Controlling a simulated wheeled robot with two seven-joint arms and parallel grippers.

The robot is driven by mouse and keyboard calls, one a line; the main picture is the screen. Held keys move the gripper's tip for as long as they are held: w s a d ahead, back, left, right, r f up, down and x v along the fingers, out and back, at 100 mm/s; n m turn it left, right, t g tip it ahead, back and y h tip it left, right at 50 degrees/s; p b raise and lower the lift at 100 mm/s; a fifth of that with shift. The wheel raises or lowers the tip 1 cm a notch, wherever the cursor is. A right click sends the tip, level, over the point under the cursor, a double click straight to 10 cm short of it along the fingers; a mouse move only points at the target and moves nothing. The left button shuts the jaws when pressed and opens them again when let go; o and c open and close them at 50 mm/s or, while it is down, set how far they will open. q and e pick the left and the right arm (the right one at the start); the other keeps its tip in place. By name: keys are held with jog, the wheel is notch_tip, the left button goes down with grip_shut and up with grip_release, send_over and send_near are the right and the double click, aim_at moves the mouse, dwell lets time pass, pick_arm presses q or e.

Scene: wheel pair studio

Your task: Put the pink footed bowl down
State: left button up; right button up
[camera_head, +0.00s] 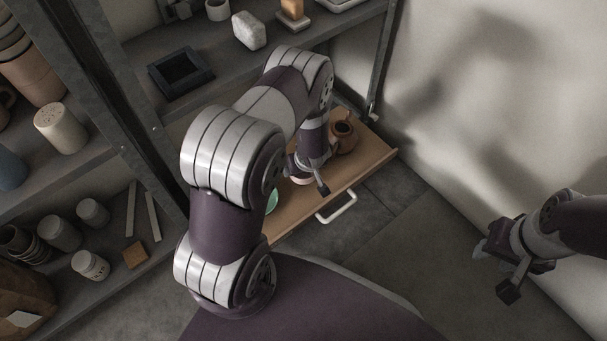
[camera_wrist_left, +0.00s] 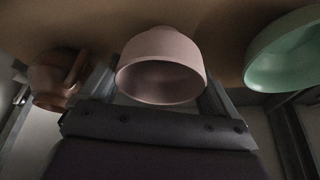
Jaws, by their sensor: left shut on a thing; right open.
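The pink footed bowl (camera_wrist_left: 160,65) fills the middle of the left wrist view, between the two fingers of my left gripper (camera_wrist_left: 168,80), which is shut on it. In the head view only a pale sliver of the bowl (camera_head: 301,181) shows under my left gripper (camera_head: 307,178), over the pulled-out wooden drawer (camera_head: 365,165). I cannot tell whether the bowl's foot touches the drawer floor. My right gripper (camera_head: 497,270) is open and empty, out over the floor at the right.
A brown teapot-like vessel (camera_head: 343,136) stands in the drawer's far right end; a mint-green bowl (camera_head: 271,202) is at its near left, partly behind my arm. The drawer has a white handle (camera_head: 337,207). Shelves with cups stand left; a wall stands right.

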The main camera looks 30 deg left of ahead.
pick_arm(q)
notch_tip(320, 180, down, 2)
jog(key=shift+r, duration=0.3)
jog(key=shift+c, duration=0.5)
jog(key=shift+f, duration=0.2)
jog(key=o, duration=0.9)
jog(key=shift+r, duration=0.35)
jog(key=s+d+r+m+h+p, duration=0.15)
jog(key=d+r+p, duration=0.25)
jog(key=r, duration=0.7)
jog(key=d+r+m+h+p, duration=0.15)
jog(key=d+r+p, duration=0.3)
jog(key=r, duration=0.55)
jog(key=s+r+m, duration=0.2)
jog(key=s+r, duration=0.2)
jog(key=s+r+m+g, duration=0.1)
jog(key=s+r+m, duration=0.1)
jog(key=s+r, duration=0.2)
jog(key=s+r+m, duration=0.2)
jog(key=s+r, duration=0.2)
jog(key=shift+g, duration=0.4)
pick_arm(e)
notch_tip(320, 180, up, 7)
